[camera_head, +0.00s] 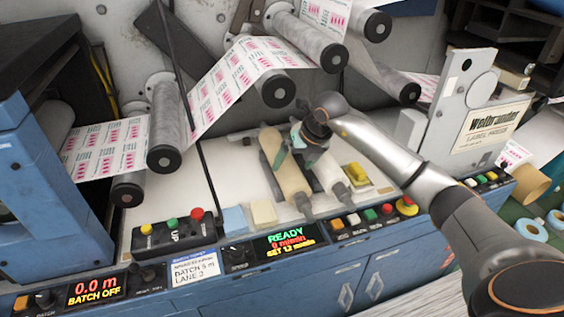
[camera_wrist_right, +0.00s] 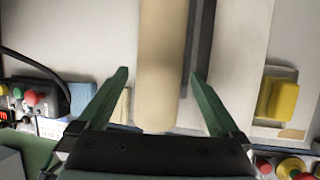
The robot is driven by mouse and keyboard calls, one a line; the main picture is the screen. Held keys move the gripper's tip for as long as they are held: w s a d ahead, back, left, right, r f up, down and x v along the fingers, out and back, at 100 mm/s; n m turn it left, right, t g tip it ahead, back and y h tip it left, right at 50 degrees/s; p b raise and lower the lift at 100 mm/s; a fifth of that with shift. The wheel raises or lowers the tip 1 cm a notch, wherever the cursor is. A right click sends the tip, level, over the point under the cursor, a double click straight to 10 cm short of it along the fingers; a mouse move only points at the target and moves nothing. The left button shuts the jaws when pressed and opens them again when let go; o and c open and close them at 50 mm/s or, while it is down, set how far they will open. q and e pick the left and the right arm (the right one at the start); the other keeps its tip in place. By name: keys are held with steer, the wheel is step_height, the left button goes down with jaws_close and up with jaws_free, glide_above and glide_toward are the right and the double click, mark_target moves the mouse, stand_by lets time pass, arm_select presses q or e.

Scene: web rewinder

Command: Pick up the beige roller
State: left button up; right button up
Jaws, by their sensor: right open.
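The beige roller (camera_head: 283,165) lies on the pale machine bed, slanting down toward the control panel. A white roller (camera_head: 327,170) lies beside it to the right. My right gripper (camera_head: 293,142) is over the beige roller. In the right wrist view the beige roller (camera_wrist_right: 162,70) runs between the two green fingers of my open right gripper (camera_wrist_right: 160,75), with a visible gap at the left finger. I cannot tell whether the fingers reach down to the roller's sides. My left gripper is in neither view.
The printed label web (camera_head: 225,85) runs over several dark-ended rollers behind. A yellow block (camera_head: 355,174) sits right of the white roller. Blue (camera_head: 235,219) and beige (camera_head: 263,212) pads lie near the front edge. A button panel (camera_head: 380,213) with a red knob lines the front.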

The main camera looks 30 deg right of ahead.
mark_target(291, 166)
steer(key=x, duration=0.4)
steer(key=shift+w+f, duration=0.1)
steer(key=shift+f, duration=0.05)
steer(key=shift+c, duration=0.4)
jaws_close()
steer(key=shift+w+r, duration=0.1)
steer(key=shift+r, duration=0.15)
